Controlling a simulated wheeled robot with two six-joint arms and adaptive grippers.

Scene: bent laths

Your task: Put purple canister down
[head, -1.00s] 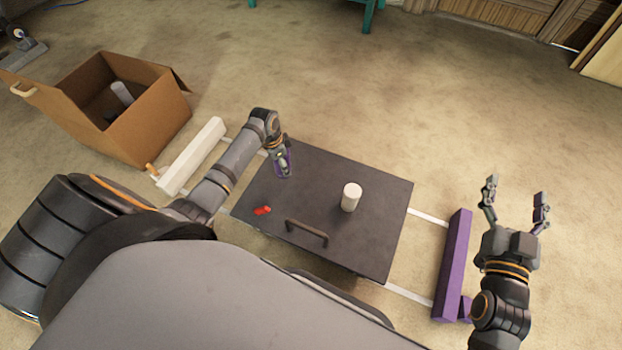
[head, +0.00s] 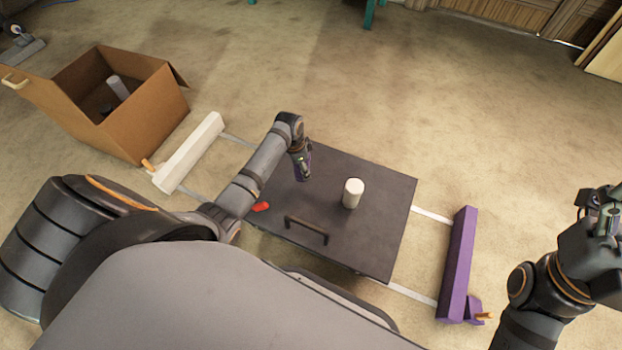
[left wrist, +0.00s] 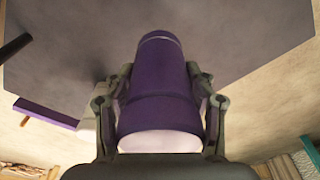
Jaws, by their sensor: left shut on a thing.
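The purple canister (left wrist: 158,85) is held between the fingers of my left gripper (left wrist: 160,105) in the left wrist view. In the head view my left gripper (head: 303,172) is over the dark table top (head: 340,240), and the canister is mostly hidden by the gripper. I cannot tell whether the canister touches the table. My right gripper (head: 600,205) is at the right edge of the head view, away from the table; its fingers are foreshortened and partly cut off, so its opening is unclear.
A white canister (head: 353,194) stands on the table, right of my left gripper. A red object (head: 261,206) and a black handle (head: 307,230) are near the table's front edge. A white bar (head: 190,155) and a purple bar (head: 457,262) flank the table. An open cardboard box (head: 145,125) is at left.

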